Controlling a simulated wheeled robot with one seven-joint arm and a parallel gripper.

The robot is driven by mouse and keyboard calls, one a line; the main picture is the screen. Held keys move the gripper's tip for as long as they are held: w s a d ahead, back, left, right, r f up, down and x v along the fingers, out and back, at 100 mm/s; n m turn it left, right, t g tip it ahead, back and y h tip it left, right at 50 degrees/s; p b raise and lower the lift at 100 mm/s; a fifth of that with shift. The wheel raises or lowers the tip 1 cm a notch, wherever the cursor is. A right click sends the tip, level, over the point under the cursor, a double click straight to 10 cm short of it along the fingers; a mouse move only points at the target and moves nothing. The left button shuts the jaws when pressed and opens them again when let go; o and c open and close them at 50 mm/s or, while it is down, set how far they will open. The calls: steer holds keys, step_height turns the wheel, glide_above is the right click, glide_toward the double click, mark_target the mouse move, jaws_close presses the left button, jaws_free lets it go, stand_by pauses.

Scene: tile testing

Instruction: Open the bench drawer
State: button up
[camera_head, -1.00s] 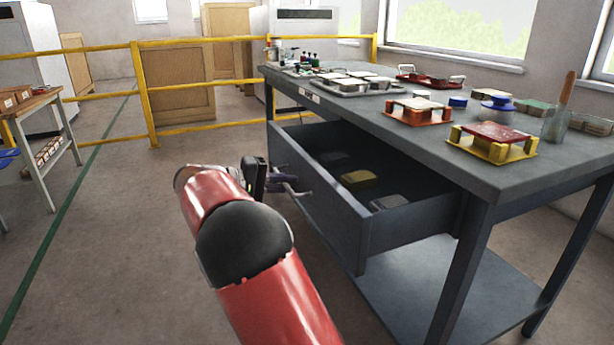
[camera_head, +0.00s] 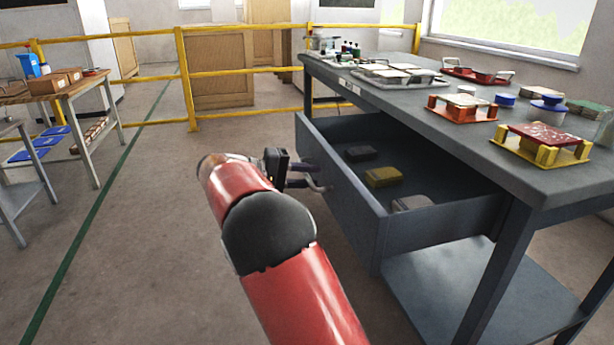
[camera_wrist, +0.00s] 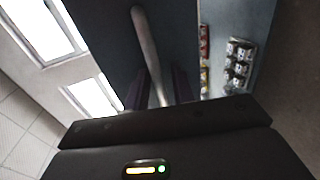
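The bench drawer (camera_head: 352,195) is dark grey and stands well out from under the bench top (camera_head: 450,110). Several small blocks lie inside, among them a yellowish one (camera_head: 383,177). The drawer's bar handle (camera_head: 318,186) is on its front face. My gripper (camera_head: 303,176) is at this handle, left of the drawer front. In the wrist view the light bar handle (camera_wrist: 146,42) runs between the two dark purple fingers of my gripper (camera_wrist: 162,88), which appear closed around it. The exact finger contact is partly hidden by the gripper body.
Trays and fixtures, including a yellow stand (camera_head: 540,150) and an orange one (camera_head: 462,108), sit on the bench top. A yellow railing (camera_head: 240,72) runs behind. A side table (camera_head: 75,90) stands at left. The floor (camera_head: 150,240) left of my arm is clear.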

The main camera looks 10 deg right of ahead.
steer(key=shift+a, duration=0.1)
steer(key=v, duration=0.7)
steer(key=shift+a, duration=0.35)
steer(key=shift+r, duration=0.1)
